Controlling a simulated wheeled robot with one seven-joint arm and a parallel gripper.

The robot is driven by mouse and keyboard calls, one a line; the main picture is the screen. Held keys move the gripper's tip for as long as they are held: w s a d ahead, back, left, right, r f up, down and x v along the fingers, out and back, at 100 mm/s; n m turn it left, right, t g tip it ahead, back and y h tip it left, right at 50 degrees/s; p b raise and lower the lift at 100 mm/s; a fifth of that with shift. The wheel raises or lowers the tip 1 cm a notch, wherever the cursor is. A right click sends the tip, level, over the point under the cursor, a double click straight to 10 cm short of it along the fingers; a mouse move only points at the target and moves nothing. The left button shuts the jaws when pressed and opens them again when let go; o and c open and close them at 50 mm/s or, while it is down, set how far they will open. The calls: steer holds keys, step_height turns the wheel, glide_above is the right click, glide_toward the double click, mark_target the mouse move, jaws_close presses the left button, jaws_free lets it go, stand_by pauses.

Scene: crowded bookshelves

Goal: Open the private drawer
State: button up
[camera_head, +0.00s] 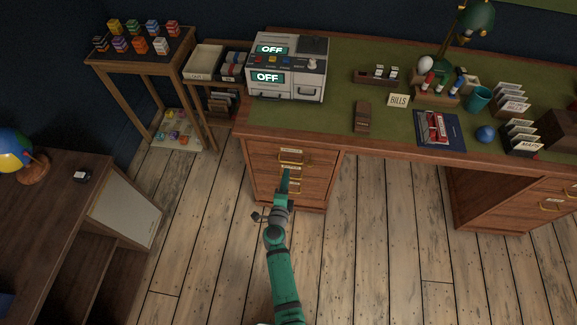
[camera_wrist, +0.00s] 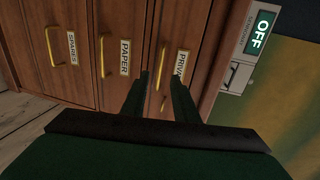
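The private drawer (camera_wrist: 172,28) is the top drawer of the left desk pedestal, with a "PRIV…" label partly covered by a gripper finger. In the wrist view it lies sideways, beside the PAPER drawer, and looks closed. Its brass handle (camera_wrist: 162,56) is upright in that view, and a small brass part (camera_wrist: 163,103) shows between my fingers. In the head view the top handle (camera_head: 291,157) is just above my gripper (camera_head: 287,172). My gripper (camera_wrist: 158,76) is open, its two dark green fingers apart, around the line of the handle. Contact cannot be told.
The PAPER drawer (camera_wrist: 122,22) and SPARES drawer (camera_wrist: 68,18) have similar handles and look closed. The desk top (camera_head: 340,120) above carries a machine with two OFF displays (camera_head: 289,67). A side table (camera_head: 55,215) stands left. The wooden floor (camera_head: 380,250) is clear.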

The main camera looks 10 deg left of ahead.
steer(key=x, duration=0.7)
jaws_close()
stand_by(1.5)
